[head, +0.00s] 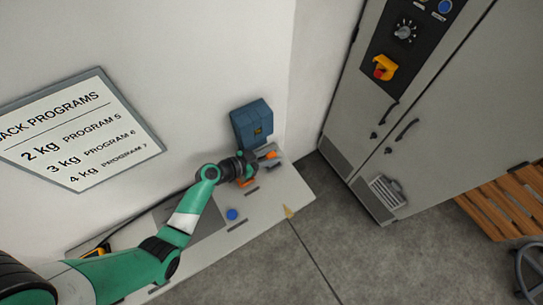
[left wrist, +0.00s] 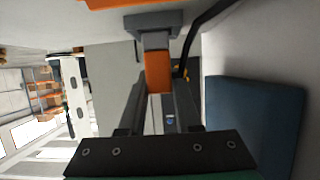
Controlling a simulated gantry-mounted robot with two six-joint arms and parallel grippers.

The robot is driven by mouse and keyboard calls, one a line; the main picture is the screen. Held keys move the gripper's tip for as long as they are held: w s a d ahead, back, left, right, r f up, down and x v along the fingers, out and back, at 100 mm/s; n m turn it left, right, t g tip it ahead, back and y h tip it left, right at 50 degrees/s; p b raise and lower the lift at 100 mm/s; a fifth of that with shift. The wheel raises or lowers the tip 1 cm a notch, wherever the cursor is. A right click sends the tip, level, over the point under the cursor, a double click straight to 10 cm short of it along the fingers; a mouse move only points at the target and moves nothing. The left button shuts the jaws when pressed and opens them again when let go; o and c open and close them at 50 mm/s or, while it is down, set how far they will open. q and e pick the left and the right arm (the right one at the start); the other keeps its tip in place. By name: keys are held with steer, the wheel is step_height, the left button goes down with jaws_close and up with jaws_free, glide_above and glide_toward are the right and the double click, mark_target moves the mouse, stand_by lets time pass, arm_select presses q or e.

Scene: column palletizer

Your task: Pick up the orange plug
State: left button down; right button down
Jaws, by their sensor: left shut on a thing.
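The orange plug (left wrist: 158,72) is a small block between the dark fingers of my left gripper (left wrist: 156,90) in the left wrist view. A grey part (left wrist: 154,24) adjoins its far end. My left gripper is shut on the plug. In the head view this gripper (head: 258,163) is low over the pale bench, just in front of the blue wall box. An orange piece (head: 270,155) shows at its tip and another orange patch (head: 247,183) below it. I cannot tell from the head view how far the plug is from the bench. My right gripper is not in view.
The blue box (head: 252,122) is close behind the gripper. A black cable (left wrist: 205,25) runs near the plug. A grey cabinet (head: 425,120) stands right, with open floor between.

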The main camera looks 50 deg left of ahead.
arm_select(q)
steer(key=s+d+r+p, duration=0.3)
steer(key=d+r+p, duration=0.8)
steer(key=d+p, duration=0.2)
steer(key=shift+s+d+r+p, duration=0.25)
steer(key=shift+s+r+p, duration=0.15)
steer(key=shift+p, duration=0.45)
